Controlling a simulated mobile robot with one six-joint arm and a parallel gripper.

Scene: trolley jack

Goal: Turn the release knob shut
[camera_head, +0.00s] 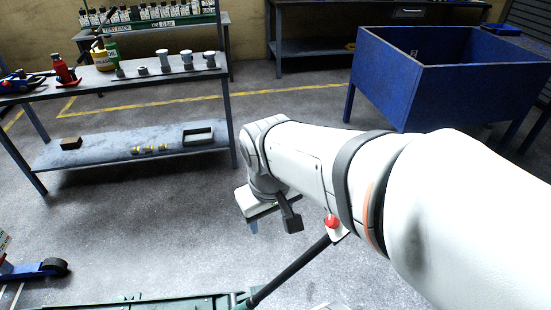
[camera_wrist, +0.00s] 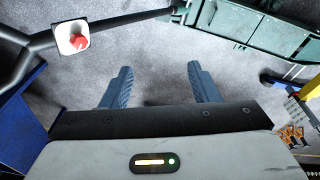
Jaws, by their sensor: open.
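The release knob (camera_head: 332,222) is red and sits on a white plate on the black handle bar (camera_head: 290,272). In the wrist view the red knob (camera_wrist: 77,41) is at the upper left, with the handle (camera_wrist: 110,27) running behind it. The dark green jack body (camera_head: 190,302) is cut off at the bottom of the head view and shows at the upper right of the wrist view (camera_wrist: 255,30). My gripper (camera_wrist: 160,68) is open and empty, its blue-grey fingers apart over bare floor and clear of the knob. In the head view the fingers are mostly hidden.
A shelf bench (camera_head: 120,78) with bottles and metal fittings stands at the left. A blue open bin (camera_head: 445,90) stands at the back right. A blue wheeled item (camera_head: 38,269) is at the lower left. The grey floor between is clear.

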